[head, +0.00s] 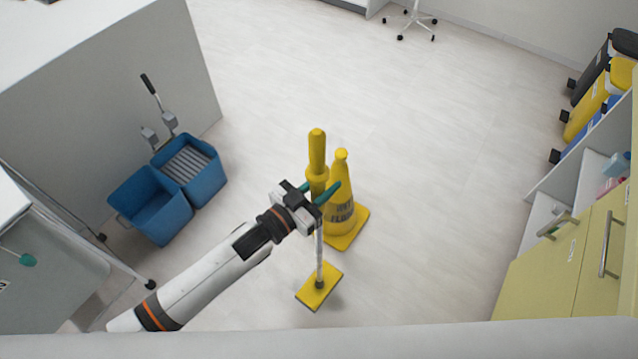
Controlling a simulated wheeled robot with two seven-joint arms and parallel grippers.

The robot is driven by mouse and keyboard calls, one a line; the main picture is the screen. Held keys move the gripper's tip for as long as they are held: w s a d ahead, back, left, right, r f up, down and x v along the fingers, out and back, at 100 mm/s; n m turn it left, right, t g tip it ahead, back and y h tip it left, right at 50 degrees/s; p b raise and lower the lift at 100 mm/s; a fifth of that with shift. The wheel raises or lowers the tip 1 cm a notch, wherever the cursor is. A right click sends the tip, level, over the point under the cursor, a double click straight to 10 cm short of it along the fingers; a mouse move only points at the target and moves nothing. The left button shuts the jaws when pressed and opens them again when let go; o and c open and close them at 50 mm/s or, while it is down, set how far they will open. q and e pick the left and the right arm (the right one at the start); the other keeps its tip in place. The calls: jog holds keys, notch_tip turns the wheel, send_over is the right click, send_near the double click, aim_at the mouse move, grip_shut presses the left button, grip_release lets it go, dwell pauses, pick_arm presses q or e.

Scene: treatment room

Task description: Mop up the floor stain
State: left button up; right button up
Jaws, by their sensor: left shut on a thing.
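My left gripper (318,198) is shut on a mop, around its pole below the thick yellow grip (317,152). The mop's pale pole (319,243) runs down to a flat yellow mop head (313,289). The mop is roughly upright. I cannot tell whether its head touches the floor or hangs just above it. No stain shows on the visible floor (440,180); the mop head, cone and arm hide parts of it.
A yellow wet-floor cone (342,207) stands right behind the mop. A blue two-part mop bucket (150,207) with a wringer is at left, beside a grey-white block. Yellow cabinets (560,270) and coloured bins (592,107) line the right. The floor between is clear.

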pick_arm(q)
notch_tip(320, 180, down, 7)
jog(key=w+b, duration=0.1)
jog(key=b, duration=0.3)
jog(key=shift+w+a+b, duration=0.25)
jog(key=shift+a+b, duration=0.1)
jog(key=shift+a, duration=0.1)
